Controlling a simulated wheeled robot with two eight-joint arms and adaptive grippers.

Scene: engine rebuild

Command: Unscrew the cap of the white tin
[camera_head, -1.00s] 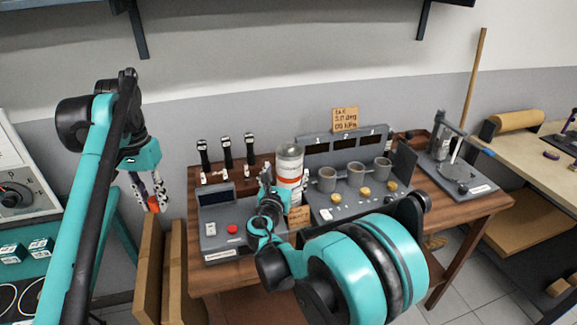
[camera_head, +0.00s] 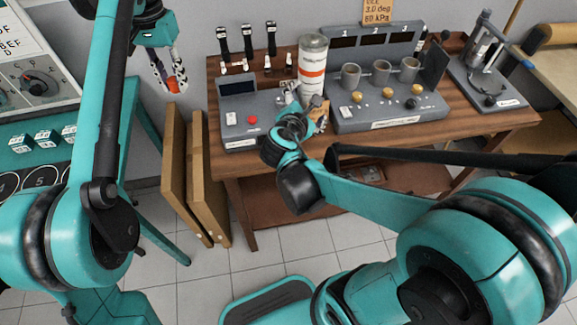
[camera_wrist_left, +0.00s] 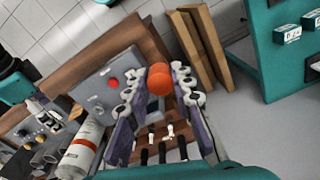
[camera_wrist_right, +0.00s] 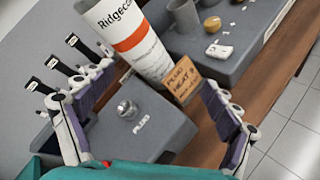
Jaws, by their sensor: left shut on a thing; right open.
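The white tin (camera_head: 312,68) is a tall white cylinder with an orange band and a pale top. My left gripper (camera_head: 168,80) is away to the left, above the floor, shut on an orange rounded thing (camera_wrist_left: 159,79). I cannot tell whether that is a cap.
The grey box (camera_head: 238,109) is on the wooden table (camera_head: 225,162). A small metal plug (camera_wrist_right: 127,108) and a cardboard sign (camera_wrist_right: 186,79) show near the tin. A grey unit with several cups (camera_head: 380,110) stands right of it. Brown boards (camera_head: 205,180) lean at the table's left.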

